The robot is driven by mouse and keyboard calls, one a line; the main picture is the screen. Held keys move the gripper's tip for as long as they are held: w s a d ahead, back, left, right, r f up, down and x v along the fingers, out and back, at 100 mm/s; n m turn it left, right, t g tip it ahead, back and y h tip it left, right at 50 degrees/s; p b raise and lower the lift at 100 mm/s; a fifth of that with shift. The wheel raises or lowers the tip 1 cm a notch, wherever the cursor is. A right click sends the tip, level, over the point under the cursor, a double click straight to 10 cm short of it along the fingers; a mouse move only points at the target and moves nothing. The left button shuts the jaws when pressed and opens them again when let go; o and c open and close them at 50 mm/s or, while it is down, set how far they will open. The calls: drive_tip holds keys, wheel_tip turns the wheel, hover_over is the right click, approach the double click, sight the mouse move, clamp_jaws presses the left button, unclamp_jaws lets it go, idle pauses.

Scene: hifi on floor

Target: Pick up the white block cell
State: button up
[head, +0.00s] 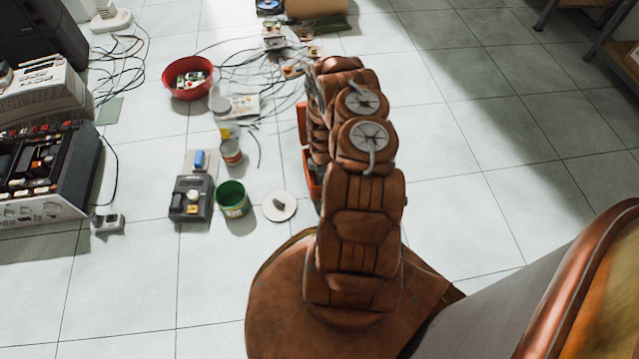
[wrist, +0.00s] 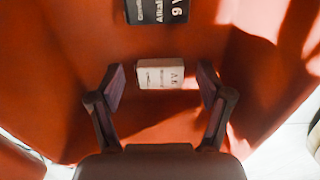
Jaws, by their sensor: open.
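The white block cell (wrist: 160,75) lies on the floor of an orange-red container (wrist: 75,60) in the wrist view, with dark print on its face. My gripper (wrist: 161,80) is open, with one dark finger to the left of the white block and one to the right. Gaps show between the block and both fingers. In the head view my arm hides most of the red container (head: 302,122), and the block and gripper are hidden there.
A black block marked "Alkali" (wrist: 157,10) lies in the same container, beyond the white one. Outside stand a green cup (head: 233,200), a white disc (head: 280,206), a dark device (head: 191,199) and a red bowl (head: 187,78) with small items. Cables lie behind. The tiles at right are clear.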

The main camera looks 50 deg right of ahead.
drive_tip(key=shift+c, duration=0.4)
drive_tip(key=c, duration=1.2)
drive_tip(key=shift+o, duration=0.2)
wheel_tip(320, 180, up, 10)
drive_tip(key=p, duration=0.6)
drive_tip(key=shift+p, duration=0.35)
